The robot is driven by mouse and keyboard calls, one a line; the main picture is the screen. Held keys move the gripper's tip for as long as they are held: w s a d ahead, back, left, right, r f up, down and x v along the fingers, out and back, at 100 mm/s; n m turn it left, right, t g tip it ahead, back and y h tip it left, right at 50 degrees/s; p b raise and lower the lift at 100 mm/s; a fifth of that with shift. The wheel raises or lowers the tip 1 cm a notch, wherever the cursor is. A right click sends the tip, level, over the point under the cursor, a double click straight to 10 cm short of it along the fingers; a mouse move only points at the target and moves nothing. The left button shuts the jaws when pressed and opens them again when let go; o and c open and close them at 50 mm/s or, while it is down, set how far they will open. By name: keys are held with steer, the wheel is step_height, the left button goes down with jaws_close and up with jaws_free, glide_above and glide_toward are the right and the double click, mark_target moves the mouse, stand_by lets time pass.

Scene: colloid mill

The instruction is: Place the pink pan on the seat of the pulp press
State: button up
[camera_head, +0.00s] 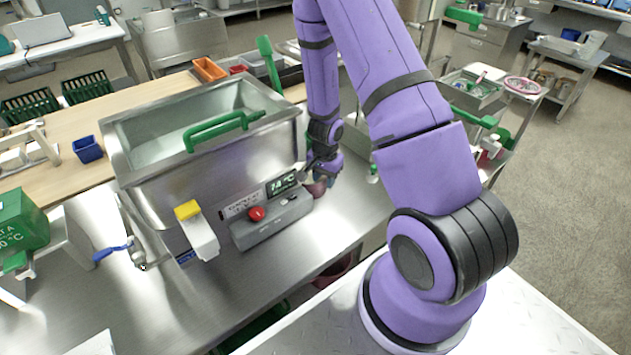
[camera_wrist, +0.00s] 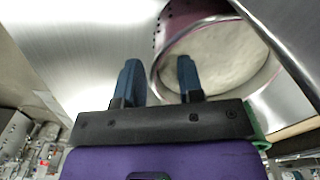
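The pink pan (camera_wrist: 190,20) is large in the wrist view. It has small holes in its dark pink wall and a pale surface inside. My gripper (camera_wrist: 158,77) is open at the near rim, one blue finger outside it and one over the inside. I cannot tell whether either finger touches it. In the head view a small part of the pan (camera_head: 317,188) shows by my gripper (camera_head: 318,177), beside the right end of a grey control box; my gripper hides the rest. I cannot pick out the pulp press or its seat with certainty.
A large steel tank (camera_head: 155,115) with a green handle stands left of my gripper. The control box (camera_head: 262,228) with a red button is in front of it. A blue bin (camera_head: 88,149) is farther left. The steel table (camera_head: 290,245) has bare room in front.

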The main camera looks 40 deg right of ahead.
steer(key=shift+a+f, duration=0.1)
steer(key=shift+f, duration=0.55)
jaws_close()
